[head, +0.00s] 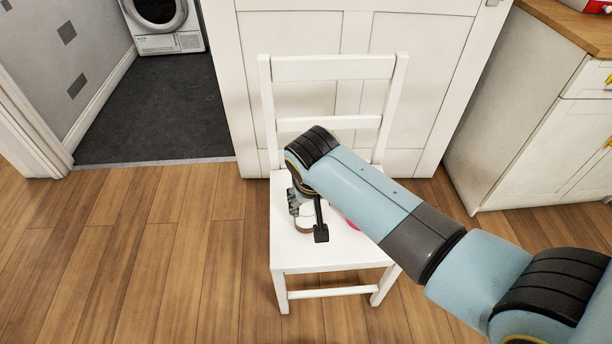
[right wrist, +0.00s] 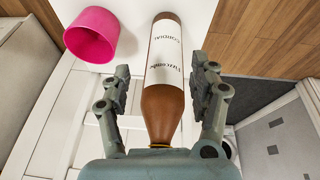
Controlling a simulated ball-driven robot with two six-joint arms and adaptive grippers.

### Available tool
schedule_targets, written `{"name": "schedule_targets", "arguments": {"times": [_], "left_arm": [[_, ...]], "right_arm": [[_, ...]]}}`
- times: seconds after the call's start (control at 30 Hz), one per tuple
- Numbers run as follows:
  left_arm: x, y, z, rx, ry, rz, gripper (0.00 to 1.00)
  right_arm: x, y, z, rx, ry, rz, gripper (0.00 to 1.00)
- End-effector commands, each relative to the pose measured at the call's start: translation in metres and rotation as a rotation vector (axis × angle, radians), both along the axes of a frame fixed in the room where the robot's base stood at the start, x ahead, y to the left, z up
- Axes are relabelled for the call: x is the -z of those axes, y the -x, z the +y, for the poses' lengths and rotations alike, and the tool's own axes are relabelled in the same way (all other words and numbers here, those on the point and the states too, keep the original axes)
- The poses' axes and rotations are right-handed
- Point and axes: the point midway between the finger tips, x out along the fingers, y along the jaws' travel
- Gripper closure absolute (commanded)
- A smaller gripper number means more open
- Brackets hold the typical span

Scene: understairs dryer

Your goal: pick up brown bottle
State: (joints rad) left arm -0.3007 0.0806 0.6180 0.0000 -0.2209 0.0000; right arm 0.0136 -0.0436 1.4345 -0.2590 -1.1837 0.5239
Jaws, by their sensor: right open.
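The brown bottle (right wrist: 163,105) has a white label with dark lettering. In the right wrist view its body lies between the two fingers of my right gripper (right wrist: 163,72), with its neck toward the palm, its top partly hidden. In the head view only a bit of the bottle's lower part (head: 303,228) shows beneath my right gripper (head: 307,214), over the white chair's seat (head: 305,258). The right gripper is open, its fingers on either side of the bottle with gaps visible. My left gripper is not in view.
A pink cup (right wrist: 91,35) is on the seat close to the bottle; my arm mostly hides it in the head view. The chair's back (head: 333,68) rises behind the seat. A white cabinet (head: 530,110) stands at right, and wooden floor (head: 130,260) is clear at left.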

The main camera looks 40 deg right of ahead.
Motion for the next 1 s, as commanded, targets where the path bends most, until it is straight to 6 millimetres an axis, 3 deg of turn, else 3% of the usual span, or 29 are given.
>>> {"name": "schedule_targets", "arguments": {"times": [0.03, 0.1, 0.2, 0.27, 0.37, 0.5, 0.77, 1.0], "left_arm": [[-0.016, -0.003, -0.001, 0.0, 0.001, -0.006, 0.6], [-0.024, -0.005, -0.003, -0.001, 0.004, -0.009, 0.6], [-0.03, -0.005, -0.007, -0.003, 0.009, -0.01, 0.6], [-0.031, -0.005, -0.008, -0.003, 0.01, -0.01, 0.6], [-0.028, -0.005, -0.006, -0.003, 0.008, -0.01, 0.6], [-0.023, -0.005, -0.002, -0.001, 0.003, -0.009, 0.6], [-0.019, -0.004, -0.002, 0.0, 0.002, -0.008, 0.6], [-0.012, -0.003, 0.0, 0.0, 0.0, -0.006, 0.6]], "right_arm": [[-0.054, -0.022, 0.001, 0.061, 0.0, -0.037, 0.39], [-0.102, -0.038, -0.001, 0.142, 0.0, -0.068, 0.39], [-0.148, -0.047, -0.002, 0.225, -0.006, -0.095, 0.39], [-0.159, -0.05, -0.003, 0.255, -0.007, -0.102, 0.39], [-0.156, -0.054, -0.007, 0.274, -0.006, -0.105, 0.39], [-0.131, -0.06, -0.014, 0.274, -0.006, -0.102, 0.39], [-0.109, -0.067, -0.022, 0.273, -0.008, -0.104, 0.39], [-0.076, -0.076, -0.036, 0.271, -0.008, -0.103, 0.39]]}}
